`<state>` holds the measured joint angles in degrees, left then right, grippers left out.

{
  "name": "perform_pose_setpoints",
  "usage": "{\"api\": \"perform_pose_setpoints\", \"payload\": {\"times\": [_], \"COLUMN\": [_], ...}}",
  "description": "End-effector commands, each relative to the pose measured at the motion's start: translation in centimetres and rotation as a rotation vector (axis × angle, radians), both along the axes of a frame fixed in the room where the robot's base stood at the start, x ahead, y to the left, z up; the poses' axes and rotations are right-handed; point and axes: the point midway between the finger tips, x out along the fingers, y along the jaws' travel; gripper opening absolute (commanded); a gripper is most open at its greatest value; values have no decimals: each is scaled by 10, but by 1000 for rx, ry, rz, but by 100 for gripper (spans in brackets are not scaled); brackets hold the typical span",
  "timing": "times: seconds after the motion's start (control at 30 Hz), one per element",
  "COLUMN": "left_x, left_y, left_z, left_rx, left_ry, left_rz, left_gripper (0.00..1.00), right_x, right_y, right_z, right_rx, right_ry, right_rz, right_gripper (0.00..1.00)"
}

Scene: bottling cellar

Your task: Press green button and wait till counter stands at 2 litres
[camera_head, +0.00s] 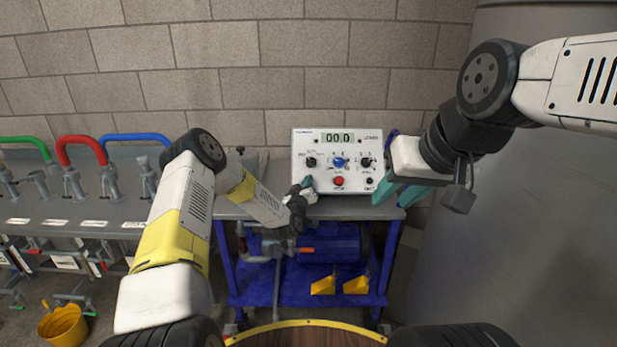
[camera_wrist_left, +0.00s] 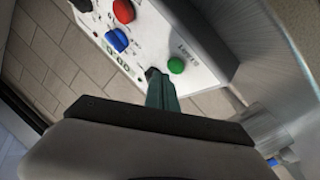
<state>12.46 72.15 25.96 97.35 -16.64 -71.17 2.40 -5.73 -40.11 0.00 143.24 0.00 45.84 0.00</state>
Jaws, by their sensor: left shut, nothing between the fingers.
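The white control box (camera_head: 352,188) stands on the bench against the wall, and its counter (camera_head: 337,138) reads 00.0. The green button (camera_wrist_left: 176,65) shows in the left wrist view, close beside my fingertips and apart from them in the picture. In the head view it is hidden by my left gripper (camera_head: 305,184). The left gripper is shut and empty in front of the box's lower left; its fingers (camera_wrist_left: 155,76) also show in the left wrist view. I cannot tell the gap to the panel. My right gripper (camera_head: 398,196) is open and empty, right of the box.
A blue cart (camera_head: 260,294) holds a pump below. Red, blue and green hoses and taps line the left bench. A large grey tank (camera_head: 500,250) stands right.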

Motion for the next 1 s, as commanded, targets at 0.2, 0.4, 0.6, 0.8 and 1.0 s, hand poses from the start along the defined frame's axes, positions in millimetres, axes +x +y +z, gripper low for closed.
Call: {"api": "perform_pose_setpoints", "payload": {"times": [0.2, 0.4, 0.6, 0.8, 1.0], "left_x": [0, 0, 0, 3, 6], "left_y": [0, 0, 0, 0, 0], "left_z": [0, 0, 0, -3, -5], "left_rx": [0, 0, 0, 0, 0], "left_ry": [0, 0, 0, 0, -1], "left_rz": [0, 0, 0, 0, 1], "left_gripper": [0, 0, 0, 0, 0], "right_x": [0, 0, 0, 0, 0], "right_y": [0, 0, 0, 0, 0], "right_z": [0, 0, 0, 0, 0], "right_rx": [0, 0, 0, 0, 0], "right_ry": [0, 0, 0, 0, 0], "right_rz": [0, 0, 0, 0, 0], "right_gripper": [35, 35, 35, 35, 35]}}
